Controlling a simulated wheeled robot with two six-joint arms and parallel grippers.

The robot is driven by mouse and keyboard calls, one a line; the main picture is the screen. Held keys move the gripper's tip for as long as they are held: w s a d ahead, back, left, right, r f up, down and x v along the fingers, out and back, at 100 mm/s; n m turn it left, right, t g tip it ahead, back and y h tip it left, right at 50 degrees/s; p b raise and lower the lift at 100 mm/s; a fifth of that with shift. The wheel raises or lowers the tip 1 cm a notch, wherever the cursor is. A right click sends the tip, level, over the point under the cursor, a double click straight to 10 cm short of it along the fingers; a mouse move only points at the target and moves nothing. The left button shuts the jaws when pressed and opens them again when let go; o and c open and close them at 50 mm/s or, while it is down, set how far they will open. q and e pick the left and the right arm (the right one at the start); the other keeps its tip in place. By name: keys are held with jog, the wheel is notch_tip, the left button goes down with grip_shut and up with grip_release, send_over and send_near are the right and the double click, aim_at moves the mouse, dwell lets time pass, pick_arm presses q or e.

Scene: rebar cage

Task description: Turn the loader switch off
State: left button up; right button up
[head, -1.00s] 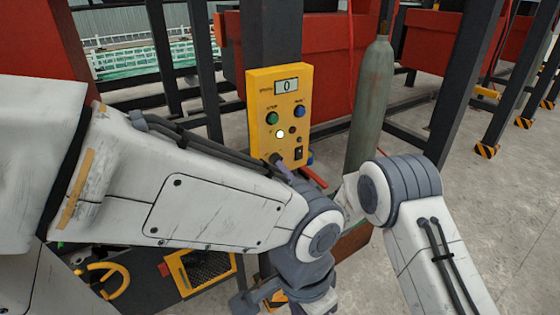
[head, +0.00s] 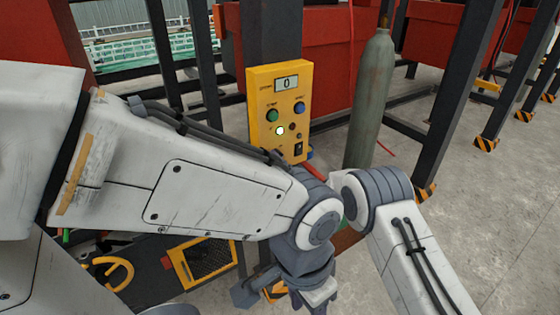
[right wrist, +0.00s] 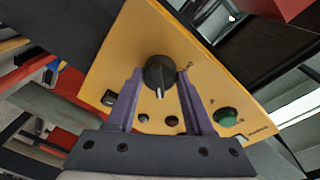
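The yellow control panel (head: 263,92) stands upright in the head view, its display reading 0. It carries a green button (head: 272,115), a blue button (head: 299,108), a lit white lamp (head: 280,131) and a black rocker switch (head: 299,148). The labels are too small to read. In the right wrist view a black rotary knob (right wrist: 160,73) with a white pointer mark sits between the purple fingers of my right gripper (right wrist: 158,78). The fingers are apart, one on each side of the knob; I cannot tell whether they press on it.
My left arm crosses low in front of the panel and hides its lower edge. A grey gas cylinder (head: 369,100) stands right of the panel. Dark steel posts (head: 460,90) and red bins (head: 434,40) stand behind. Concrete floor (head: 490,215) is clear at right.

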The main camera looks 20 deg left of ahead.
grip_shut()
jog(key=shift+w+d+f+n+g+y+b, duration=0.15)
jog(key=shift+n+y+b, duration=0.2)
jog(key=shift+n+b, duration=3.5)
jog(key=shift+s+a+r+n+g+y+b, duration=0.1)
jog(key=shift+n+y+b, duration=0.3)
jog(key=shift+n+b, duration=3.4)
jog(key=shift+w+d+f+n+g+y+b, duration=0.25)
jog(key=shift+n+b, duration=1.7)
jog(key=shift+b, duration=3.7)
jog(key=shift+s+a+r, duration=0.2)
jog(key=o, duration=1)
grip_release()
jog(key=shift+o, duration=0.2)
